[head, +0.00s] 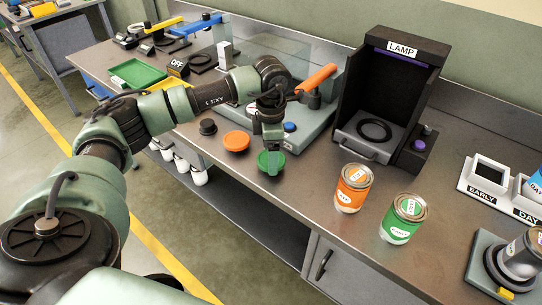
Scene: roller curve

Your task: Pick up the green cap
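The green cap (271,164) is a round, shallow lid at the front edge of the steel workbench. My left gripper (272,146) points down directly over it, with its fingertips at the cap's back part. The fingers partly cover the cap, so I cannot tell whether they grip it or only hover at it. Whether the cap rests on the bench or is slightly raised is also unclear. My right gripper is not in view.
An orange cap (236,141) and a black cap (208,127) lie left of the green cap. An orange-labelled can (352,190) and a green-labelled can (402,220) stand to the right. Behind are a grey press with an orange handle (316,79) and the black lamp box (402,48).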

